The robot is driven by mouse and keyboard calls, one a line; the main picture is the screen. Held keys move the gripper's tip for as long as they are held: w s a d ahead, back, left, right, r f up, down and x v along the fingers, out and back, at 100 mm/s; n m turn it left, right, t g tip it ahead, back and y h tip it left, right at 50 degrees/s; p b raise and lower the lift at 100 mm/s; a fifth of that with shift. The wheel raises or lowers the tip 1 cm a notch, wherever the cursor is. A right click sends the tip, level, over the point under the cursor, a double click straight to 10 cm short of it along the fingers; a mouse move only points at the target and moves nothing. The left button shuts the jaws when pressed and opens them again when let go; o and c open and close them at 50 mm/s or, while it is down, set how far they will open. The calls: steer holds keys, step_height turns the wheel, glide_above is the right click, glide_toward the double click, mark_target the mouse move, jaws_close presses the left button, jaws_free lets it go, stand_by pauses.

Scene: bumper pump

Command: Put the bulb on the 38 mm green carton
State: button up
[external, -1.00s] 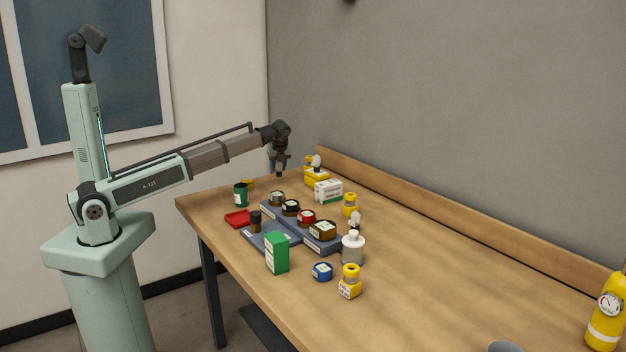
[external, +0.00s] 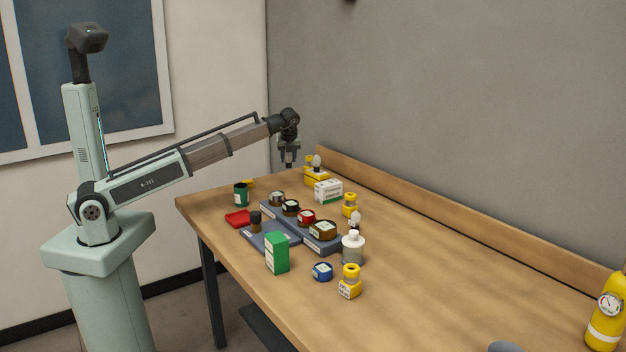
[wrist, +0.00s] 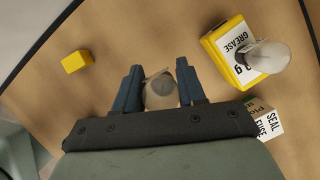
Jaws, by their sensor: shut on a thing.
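My gripper (external: 289,163) is raised above the far end of the table, to the left of the yellow grease box. In the wrist view its two fingers (wrist: 160,88) are closed on a round, pale grey, see-through bulb (wrist: 161,91). The bulb is too small to make out in the external view. The green carton (external: 277,253) stands upright near the table's front edge, well away from my gripper, with its top clear. It is not visible in the wrist view.
A yellow grease box (wrist: 241,52) carries another pale bulb-like thing (wrist: 266,62). Beside it is a white carton (external: 328,190). A grey stepped rack (external: 262,243) with several jars, a grey-white bottle (external: 353,248) and a blue tin (external: 322,271) surround the green carton. The table's right side is mostly clear.

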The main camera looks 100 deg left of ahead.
steer(key=w+d+r+m+t, duration=0.1)
steer(key=w+d+r, duration=0.1)
steer(key=w+d, duration=0.5)
steer(key=w+d+r+m, duration=0.15)
steer(key=w+d, duration=0.25)
steer(key=d, duration=0.5)
steer(key=w+d+r+m+t, duration=0.1)
steer(key=w+d+r, duration=0.1)
steer(key=d, duration=0.7)
steer(key=w+d+r+m, duration=0.1)
steer(key=w+d+m, duration=0.1)
steer(key=d, duration=0.6)
steer(key=w+d+r+m+t, duration=0.1)
steer(key=w+d+r, duration=0.15)
steer(key=d, duration=0.65)
steer(key=s+d+r+m, duration=0.1)
steer(key=s+d+m, duration=0.1)
steer(key=d, duration=0.6)
steer(key=s+d+r+m, duration=0.1)
steer(key=s+d, duration=0.1)
steer(key=d, duration=0.6)
steer(key=m+t, duration=0.2)
steer(key=m, duration=0.1)
glide_above(279, 236)
steer(key=shift+n+h, duration=0.25)
steer(key=shift+h, duration=0.15)
steer(key=shift+f, duration=5.05)
steer(key=shift+f, duration=0.15)
steer(key=o, duration=1)
